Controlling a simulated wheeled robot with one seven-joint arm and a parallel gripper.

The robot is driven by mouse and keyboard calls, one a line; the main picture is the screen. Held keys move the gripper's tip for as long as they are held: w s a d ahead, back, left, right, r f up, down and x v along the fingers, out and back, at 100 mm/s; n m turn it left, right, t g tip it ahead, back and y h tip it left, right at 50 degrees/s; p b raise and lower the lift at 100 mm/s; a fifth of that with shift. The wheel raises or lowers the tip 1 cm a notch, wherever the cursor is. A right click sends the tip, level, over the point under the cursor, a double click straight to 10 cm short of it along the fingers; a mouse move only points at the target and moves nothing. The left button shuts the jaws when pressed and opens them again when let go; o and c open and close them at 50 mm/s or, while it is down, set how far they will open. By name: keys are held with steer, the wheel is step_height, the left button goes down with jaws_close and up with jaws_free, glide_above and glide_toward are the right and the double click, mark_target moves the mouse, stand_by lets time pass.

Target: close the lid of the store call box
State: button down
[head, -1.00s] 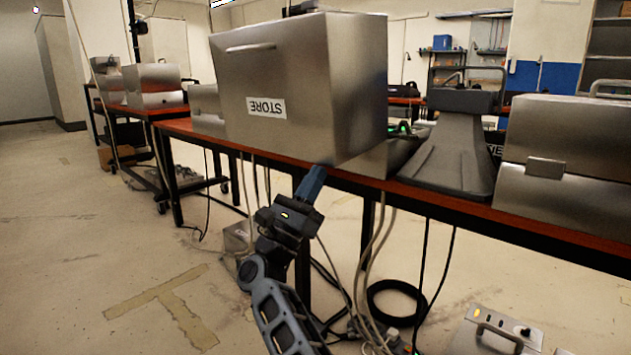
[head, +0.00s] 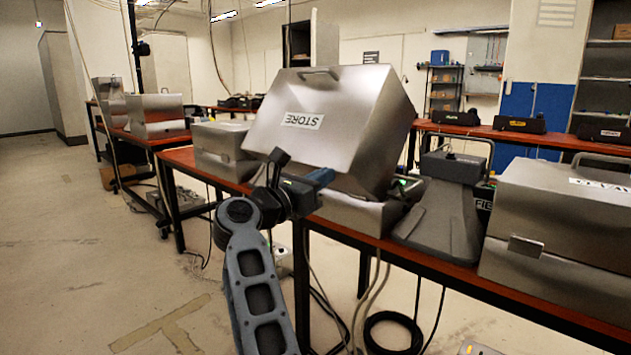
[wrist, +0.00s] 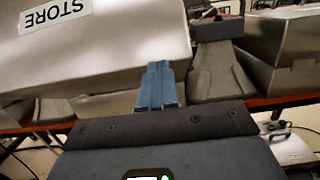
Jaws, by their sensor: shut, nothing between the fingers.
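The store call box's silver lid (head: 345,110) is raised and tilted above its metal base (head: 350,214) on the red-brown bench. Its STORE label (head: 302,120) reads upside down in the head view. My gripper (head: 322,177) is at the lower front of the lid, its blue fingers shut and empty. In the wrist view the lid (wrist: 110,60) fills the upper left and the fingertips (wrist: 158,72) are at its lower right edge. I cannot tell whether they touch it. Part of the base is hidden behind my gripper.
A grey paging phone stand (head: 440,215) is right of the box, with another metal box (head: 560,225) beyond it. A smaller metal box (head: 222,148) is at left. Cables hang below the bench (head: 480,270).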

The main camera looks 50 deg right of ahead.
mark_target(348, 132)
steer(key=d+r+y+p, duration=0.3)
steer(key=r+p, duration=0.1)
steer(key=d+r+y+p, duration=0.2)
steer(key=d+r+p, duration=0.2)
steer(key=p, duration=0.1)
steer(key=shift+w+d+r+y, duration=0.1)
steer(key=shift+d+r+y, duration=0.2)
steer(key=shift+y, duration=0.1)
steer(key=d+y+p, duration=0.1)
steer(key=d+p, duration=0.1)
steer(key=d+r+y+p, duration=0.1)
steer(key=d, duration=0.2)
steer(key=d+r+y+p, duration=0.1)
steer(key=d+y+p, duration=0.1)
steer(key=shift+w+d+r+p, duration=0.1)
steer(key=shift+w+d+p, duration=0.1)
steer(key=shift+p, duration=0.15)
steer(key=shift+d+y+p, duration=0.5)
steer(key=shift+d+y, duration=0.1)
steer(key=shift+d, duration=0.3)
